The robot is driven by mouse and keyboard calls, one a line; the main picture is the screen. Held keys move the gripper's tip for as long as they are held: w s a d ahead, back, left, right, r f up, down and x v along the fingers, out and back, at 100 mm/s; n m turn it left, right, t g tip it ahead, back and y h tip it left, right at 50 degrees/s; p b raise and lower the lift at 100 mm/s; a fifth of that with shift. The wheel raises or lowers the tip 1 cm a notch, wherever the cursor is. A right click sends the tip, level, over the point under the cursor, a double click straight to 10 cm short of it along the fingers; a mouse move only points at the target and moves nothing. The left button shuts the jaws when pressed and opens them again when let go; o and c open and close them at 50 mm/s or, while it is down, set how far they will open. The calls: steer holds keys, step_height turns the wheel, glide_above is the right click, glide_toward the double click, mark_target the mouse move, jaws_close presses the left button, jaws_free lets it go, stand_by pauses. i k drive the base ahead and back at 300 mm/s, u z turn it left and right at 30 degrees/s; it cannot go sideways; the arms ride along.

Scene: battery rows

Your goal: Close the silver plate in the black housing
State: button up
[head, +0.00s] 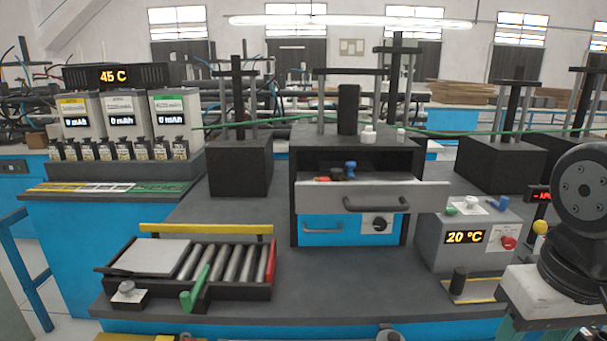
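The black housing (411,160) stands upright at the middle of the bench. A silver plate (425,196) with a dark handle sits across its upper part like a drawer front. It stands out from the housing, wider than it, with a dark opening behind it. Small red, black and blue items lie behind its top edge. Below it is a blue drawer front (320,231) with a dark knob, which looks flush. Part of my arm shows at the right edge; my gripper is not in view.
At the left, a low black tray (225,292) holds several grey cylinders and a flat grey plate (150,257), with a green lever in front. A grey box (450,258) reading 20 °C stands right of the housing. The bench before the housing is mostly clear.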

mark_target(369, 192)
steer(key=z, duration=1.7)
steer(key=k, duration=0.4)
steer(key=u, duration=1.7)
